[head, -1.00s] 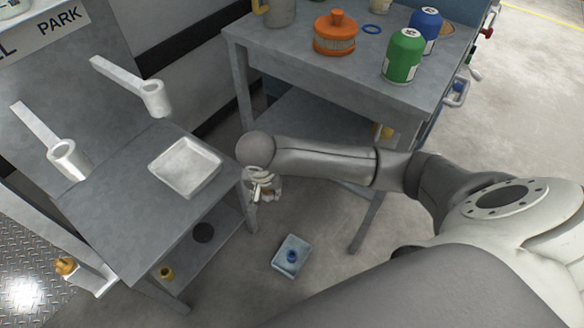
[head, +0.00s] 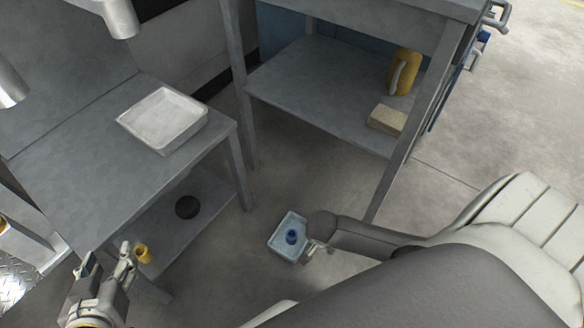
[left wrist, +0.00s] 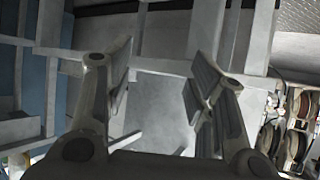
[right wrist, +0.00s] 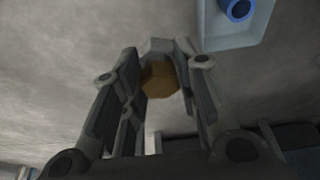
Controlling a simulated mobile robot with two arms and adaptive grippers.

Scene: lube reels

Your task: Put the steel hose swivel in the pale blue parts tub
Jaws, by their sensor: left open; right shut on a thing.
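The pale blue parts tub (head: 279,248) is on the floor between the benches, with a blue ring-like part (head: 291,236) in it. My right gripper (head: 317,248) is at the tub's right side in the head view. In the right wrist view the gripper (right wrist: 158,75) is shut on a part with a grey faceted end and a brownish face, seemingly the steel hose swivel (right wrist: 158,78). The tub also shows there (right wrist: 232,38), up and to the right, apart from the held part. My left gripper (head: 107,258) is open and empty at lower left; its spread fingers show in the left wrist view (left wrist: 160,75).
A left bench holds a white tray (head: 164,118); its lower shelf has a black disc (head: 187,207) and a yellow part (head: 143,254). Another bench's lower shelf (head: 320,95) holds a sponge-like block (head: 387,119) and a yellow item (head: 404,72). Open floor surrounds the tub.

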